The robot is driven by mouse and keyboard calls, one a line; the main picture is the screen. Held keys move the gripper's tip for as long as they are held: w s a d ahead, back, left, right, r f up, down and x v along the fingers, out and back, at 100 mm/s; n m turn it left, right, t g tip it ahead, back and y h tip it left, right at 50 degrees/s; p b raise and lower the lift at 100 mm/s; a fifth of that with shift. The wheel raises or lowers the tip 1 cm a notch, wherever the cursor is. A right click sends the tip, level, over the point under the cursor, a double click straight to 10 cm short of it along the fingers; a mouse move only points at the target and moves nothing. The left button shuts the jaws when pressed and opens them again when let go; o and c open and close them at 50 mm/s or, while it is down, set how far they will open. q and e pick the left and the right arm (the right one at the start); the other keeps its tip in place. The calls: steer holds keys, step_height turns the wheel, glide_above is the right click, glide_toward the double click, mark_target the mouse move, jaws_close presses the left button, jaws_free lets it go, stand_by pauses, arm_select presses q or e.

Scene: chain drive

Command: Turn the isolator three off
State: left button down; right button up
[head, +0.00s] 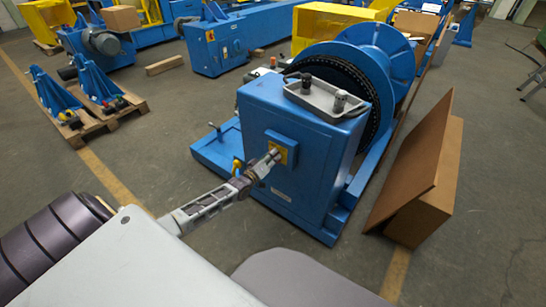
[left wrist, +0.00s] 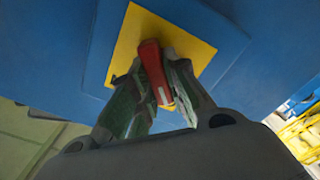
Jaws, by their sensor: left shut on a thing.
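The isolator is a red handle (left wrist: 154,70) on a yellow plate (left wrist: 180,40), seen close up in the left wrist view. The handle is tilted, its upper end leaning slightly left. My left gripper (left wrist: 158,90) is shut on the red handle, with one finger on each side. In the head view the yellow plate (head: 284,153) is on the front face of the blue cabinet (head: 300,185), and my left gripper (head: 273,158) reaches it and hides the handle. Any marks on the plate are too blurred to read. My right gripper is not in view.
A grey tray (head: 312,99) with dark-topped items sits on the cabinet. A large blue drum (head: 368,62) with a chain stands behind it. Brown boards (head: 425,165) lean at the right. A pallet (head: 95,122) with blue stands is at the left. Floor in front is open.

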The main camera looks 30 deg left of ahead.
arm_select(q)
steer(key=shift+f+n, duration=0.1)
steer(key=shift+n, duration=0.2)
steer(key=c, duration=1.4)
jaws_free()
steer(key=shift+s, duration=0.15)
steer(key=shift+s+a, duration=0.15)
steer(key=shift+s, duration=1.8)
steer(key=shift+s+a, duration=0.15)
steer(key=shift+s, duration=1.8)
steer(key=shift+s+a, duration=0.15)
steer(key=shift+s, duration=1.8)
